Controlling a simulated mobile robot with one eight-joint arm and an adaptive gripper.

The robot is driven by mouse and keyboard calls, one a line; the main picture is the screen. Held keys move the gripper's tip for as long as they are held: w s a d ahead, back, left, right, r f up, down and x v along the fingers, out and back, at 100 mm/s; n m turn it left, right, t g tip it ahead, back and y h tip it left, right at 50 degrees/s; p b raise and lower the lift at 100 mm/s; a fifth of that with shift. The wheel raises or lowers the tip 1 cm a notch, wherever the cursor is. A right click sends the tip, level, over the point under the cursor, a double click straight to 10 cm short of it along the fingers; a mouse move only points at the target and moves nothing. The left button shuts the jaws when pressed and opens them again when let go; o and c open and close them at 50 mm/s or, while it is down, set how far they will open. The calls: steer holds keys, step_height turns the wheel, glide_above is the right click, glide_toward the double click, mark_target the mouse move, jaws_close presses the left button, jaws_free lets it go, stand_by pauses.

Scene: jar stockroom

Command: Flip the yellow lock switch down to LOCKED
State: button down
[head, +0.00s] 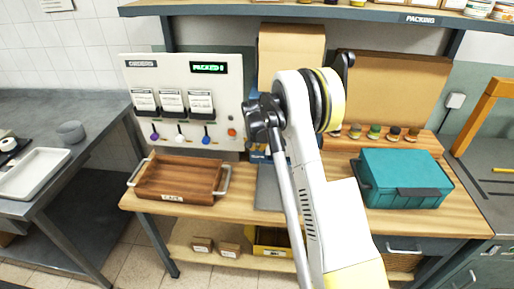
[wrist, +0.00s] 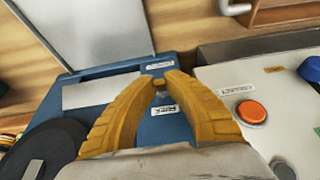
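The yellow lock switch cannot be made out for sure in either view. My gripper (wrist: 160,84) shows in the wrist view as two yellow fingers whose tips meet, with nothing clearly held between them. The tips are over a blue unit (wrist: 85,73) with white labels, a pale plate and a dark round disc. Whether they touch it I cannot tell. My fingers hide part of the unit. In the head view my arm covers most of it, and my gripper is hidden there.
A white panel (head: 179,70) with hanging cards, coloured knobs and an orange button (wrist: 251,112) stands beside the blue unit. A wooden tray (head: 178,181) sits on the bench at left, a teal box (head: 403,180) at right. Small jars (head: 374,131) line the back.

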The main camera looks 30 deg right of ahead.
steer(key=shift+f, duration=0.1)
steer(key=t+b, duration=0.1)
steer(key=f+t+h+b, duration=0.1)
steer(key=b, duration=0.1)
steer(key=shift+s+a+f, duration=0.1)
steer(key=shift+s+a, duration=0.05)
steer(key=shift+s, duration=0.05)
steer(key=t+h+b, duration=0.1)
steer(key=b, duration=0.2)
steer(key=f+t+h+b, duration=0.1)
steer(key=t+b, duration=0.1)
steer(key=f+t+h+b, duration=0.1)
steer(key=b, duration=0.2)
steer(key=shift+t+b, duration=0.3)
steer(key=shift+t+h+b, duration=0.6)
steer(key=shift+b, duration=0.4)
steer(key=c, duration=1.4)
jaws_free()
steer(key=shift+w, duration=0.1)
